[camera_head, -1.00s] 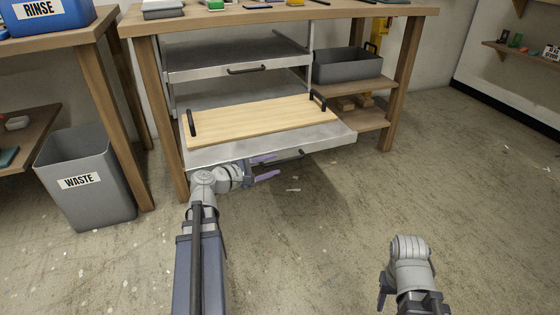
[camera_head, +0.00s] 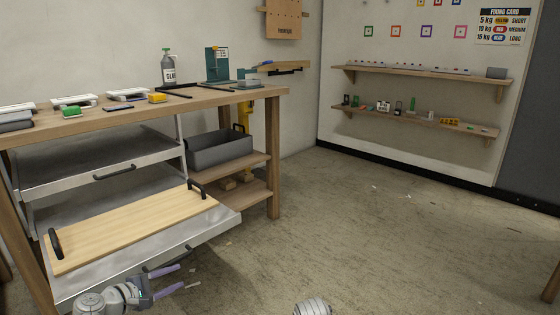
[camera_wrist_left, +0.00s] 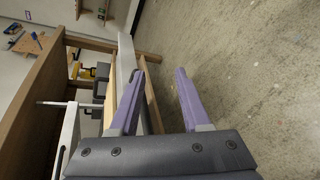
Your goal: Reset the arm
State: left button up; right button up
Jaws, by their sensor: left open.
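My left gripper (camera_head: 166,281) is at the lower left in the head view, in front of the open lower drawer (camera_head: 185,250) and just below its black handle (camera_head: 166,263). Its two purple fingers are apart with nothing between them, and the left wrist view (camera_wrist_left: 157,100) shows this too. A wooden board (camera_head: 130,230) with black handles lies on the drawer. Of my right arm only a rounded grey link (camera_head: 312,307) shows at the bottom edge; its gripper is out of view.
The workbench (camera_head: 240,95) carries a spray bottle (camera_head: 168,66), trays and small blocks. A grey bin (camera_head: 220,150) sits on its side shelf. Wall shelves (camera_head: 425,80) with small items hang at the back right.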

pick_arm(q)
jog(key=s+d+f+m+g+p, duration=0.1)
jog(key=s+d+m+g+p, duration=0.2)
jog(key=d, duration=0.4)
jog(key=s+d+f+m+g+p, duration=0.1)
jog(key=d+m+g+p, duration=0.15)
jog(key=d+m, duration=0.35)
jog(key=s+d+m+g+p, duration=0.2)
jog(key=d+m+g, duration=0.15)
jog(key=d, duration=0.45)
jog(key=s+d+r+m+g+y+p, duration=0.3)
jog(key=s+d+m+g+y+p, duration=0.1)
jog(key=s+d+m+y+p, duration=0.35)
notch_tip(320, 180, up, 38)
jog(key=s+a+m+p, duration=0.1)
jog(key=p, duration=3.6)
jog(key=shift+a+f, duration=0.15)
jog(key=shift+a, duration=0.15)
